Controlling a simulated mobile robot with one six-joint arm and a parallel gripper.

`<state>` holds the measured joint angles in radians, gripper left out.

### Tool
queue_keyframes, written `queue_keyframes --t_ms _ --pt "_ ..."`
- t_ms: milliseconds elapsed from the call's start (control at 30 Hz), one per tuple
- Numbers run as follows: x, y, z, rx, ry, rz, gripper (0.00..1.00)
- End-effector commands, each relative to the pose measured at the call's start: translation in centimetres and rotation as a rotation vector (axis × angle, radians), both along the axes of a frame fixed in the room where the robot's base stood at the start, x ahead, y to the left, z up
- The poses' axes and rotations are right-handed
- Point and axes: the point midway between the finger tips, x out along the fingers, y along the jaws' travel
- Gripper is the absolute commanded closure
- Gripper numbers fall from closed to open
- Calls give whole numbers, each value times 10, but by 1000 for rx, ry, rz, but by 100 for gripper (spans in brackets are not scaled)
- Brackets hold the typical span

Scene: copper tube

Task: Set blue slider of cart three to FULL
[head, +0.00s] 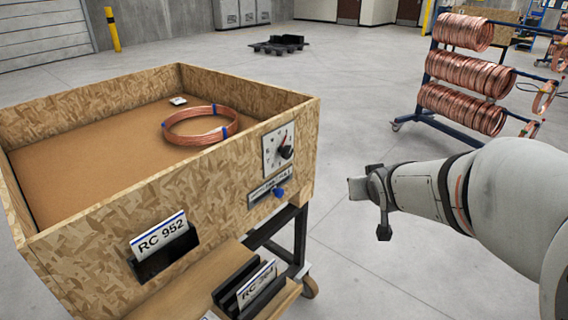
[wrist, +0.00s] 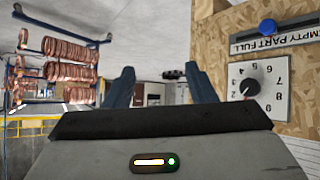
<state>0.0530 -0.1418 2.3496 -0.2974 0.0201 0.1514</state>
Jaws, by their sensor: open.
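The blue slider (head: 279,192) sits on a labelled strip (head: 262,190) on the right-hand face of a wooden cart box (head: 75,270). It looks right of the strip's middle in the head view; its exact setting is too small to tell. The wrist view, which looks upside down, shows the blue knob (wrist: 267,27) beside the strip (wrist: 285,41) with the words EMPTY, PART and FULL. My gripper (head: 369,210) is open and empty, to the right of the box and apart from the slider. Its two fingers also show in the wrist view (wrist: 160,78). No cart number is visible.
A dial (head: 279,150) with a red pointer is above the slider. A copper coil (head: 198,126) lies in the box. A card (head: 160,232) reads RC 952. A lower shelf holds another card (head: 257,284). A coil rack (head: 465,75) stands at back right. Floor between is clear.

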Motion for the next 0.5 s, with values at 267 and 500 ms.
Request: queue_keyframes --t_ms 267,500 --pt "92 72 -79 198 -342 361 50" --pt "99 131 -126 459 -454 678 50"
